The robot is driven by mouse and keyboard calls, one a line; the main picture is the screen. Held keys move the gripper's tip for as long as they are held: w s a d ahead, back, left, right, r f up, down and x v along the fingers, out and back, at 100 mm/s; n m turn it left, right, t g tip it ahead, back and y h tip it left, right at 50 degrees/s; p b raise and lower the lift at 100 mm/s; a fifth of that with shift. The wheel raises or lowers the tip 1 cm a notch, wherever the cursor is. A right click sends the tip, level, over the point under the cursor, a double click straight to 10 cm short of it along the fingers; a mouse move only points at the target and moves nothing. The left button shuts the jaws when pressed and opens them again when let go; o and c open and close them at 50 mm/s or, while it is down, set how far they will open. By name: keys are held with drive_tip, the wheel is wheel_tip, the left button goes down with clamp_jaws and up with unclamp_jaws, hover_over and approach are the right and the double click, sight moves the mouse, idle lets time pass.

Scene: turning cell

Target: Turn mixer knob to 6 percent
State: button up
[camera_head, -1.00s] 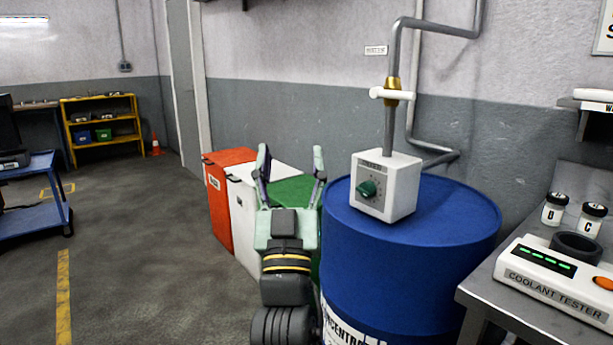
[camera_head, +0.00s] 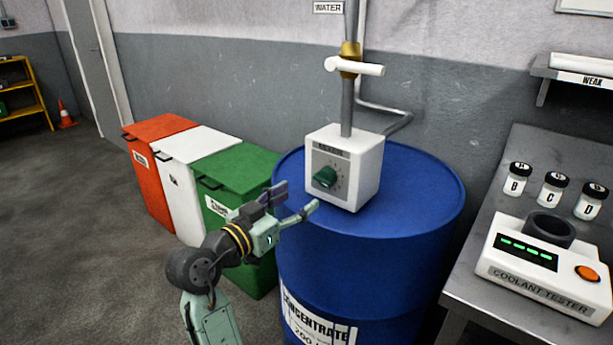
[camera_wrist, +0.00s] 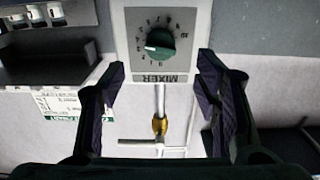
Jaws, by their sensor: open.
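The mixer (camera_head: 358,170) is a white box on top of the blue concentrate drum (camera_head: 400,235). Its green knob (camera_head: 325,177) faces my arm. My gripper (camera_head: 299,200) is open and empty, in front of and a little below the knob, apart from it. In the wrist view the knob (camera_wrist: 160,42) shows upside down between and beyond the open fingers (camera_wrist: 158,98), with the number scale around it and a white pointer mark. The exact reading is too small to tell.
A water pipe with a white-handled brass valve (camera_head: 350,60) rises from the mixer. Orange, white and green bins (camera_head: 240,168) stand left of the drum. A bench at right holds the coolant tester (camera_head: 545,262) and several bottles (camera_head: 553,190).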

sight(320, 183)
drive_tip(key=p+x, duration=0.2)
drive_tip(key=x, duration=0.7)
drive_tip(key=shift+w+d+p, duration=0.1)
drive_tip(key=shift+p, duration=0.25)
drive_tip(key=c, duration=1.1)
drive_tip(key=shift+c, duration=0.2)
drive_tip(key=shift+f+b, duration=0.1)
drive_tip(key=shift+b, duration=0.5)
